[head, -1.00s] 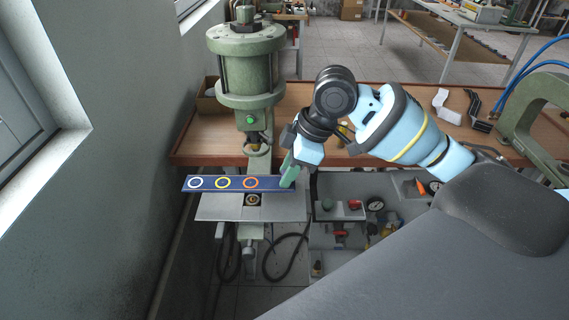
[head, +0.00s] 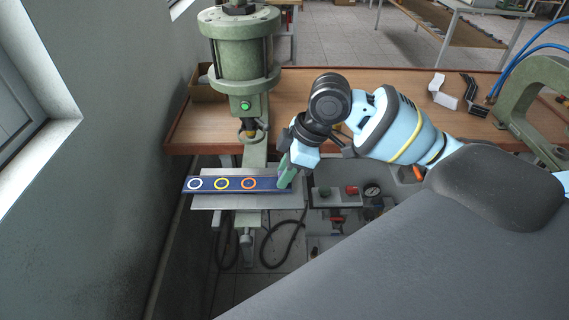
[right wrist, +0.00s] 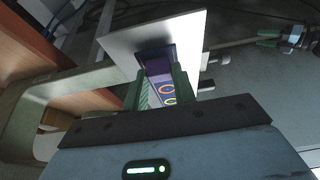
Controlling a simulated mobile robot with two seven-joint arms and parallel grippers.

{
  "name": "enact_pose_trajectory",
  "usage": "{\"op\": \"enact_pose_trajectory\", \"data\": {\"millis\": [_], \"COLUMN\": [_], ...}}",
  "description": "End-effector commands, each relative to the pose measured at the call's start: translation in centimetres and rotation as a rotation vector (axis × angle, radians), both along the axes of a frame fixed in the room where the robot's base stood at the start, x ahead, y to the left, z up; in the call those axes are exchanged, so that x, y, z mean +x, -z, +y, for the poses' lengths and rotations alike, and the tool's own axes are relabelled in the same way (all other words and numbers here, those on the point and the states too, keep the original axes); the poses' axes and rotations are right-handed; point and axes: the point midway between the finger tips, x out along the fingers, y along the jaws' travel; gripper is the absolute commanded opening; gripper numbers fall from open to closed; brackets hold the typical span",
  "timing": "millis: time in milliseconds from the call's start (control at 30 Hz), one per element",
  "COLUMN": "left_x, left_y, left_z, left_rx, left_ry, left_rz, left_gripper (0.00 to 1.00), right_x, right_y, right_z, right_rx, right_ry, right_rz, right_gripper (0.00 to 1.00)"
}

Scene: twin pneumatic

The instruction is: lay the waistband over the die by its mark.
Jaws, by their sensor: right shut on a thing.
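The waistband (head: 235,184) is a dark blue strip with a white, a yellow and an orange ring. In the head view it lies across the grey press plate (head: 203,202), its left end reaching past the plate's left edge. My right gripper (head: 285,176) is shut on its right end. In the right wrist view the waistband (right wrist: 158,66) runs away from between the green fingers of the right gripper (right wrist: 160,92). The die, seen earlier on the plate below the orange ring, is now hidden, apparently under the strip. I cannot tell whether the strip touches the plate. My left gripper is not in view.
The green press (head: 240,65) with a green button stands behind the plate. A wooden bench (head: 300,110) runs behind it, with a white bent part (head: 443,92) at right. A wall (head: 110,150) is close at left. Gauges and hoses lie below.

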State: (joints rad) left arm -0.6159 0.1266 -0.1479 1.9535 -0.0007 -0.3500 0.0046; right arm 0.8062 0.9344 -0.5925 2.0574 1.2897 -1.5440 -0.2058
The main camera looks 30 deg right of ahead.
Motion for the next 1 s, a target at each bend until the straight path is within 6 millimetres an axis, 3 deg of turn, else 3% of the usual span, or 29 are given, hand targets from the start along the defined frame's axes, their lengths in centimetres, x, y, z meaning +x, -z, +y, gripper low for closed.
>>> {"op": "enact_pose_trajectory", "data": {"millis": [1000], "left_x": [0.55], "left_y": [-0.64], "left_z": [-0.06], "left_rx": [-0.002], "left_ry": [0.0], "left_rz": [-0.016], "left_gripper": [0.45], "right_x": [0.04], "right_y": [-0.04], "right_z": [0.03], "right_rx": [0.002], "right_ry": [0.001], "right_rz": [-0.003], "right_gripper": [0.04]}}
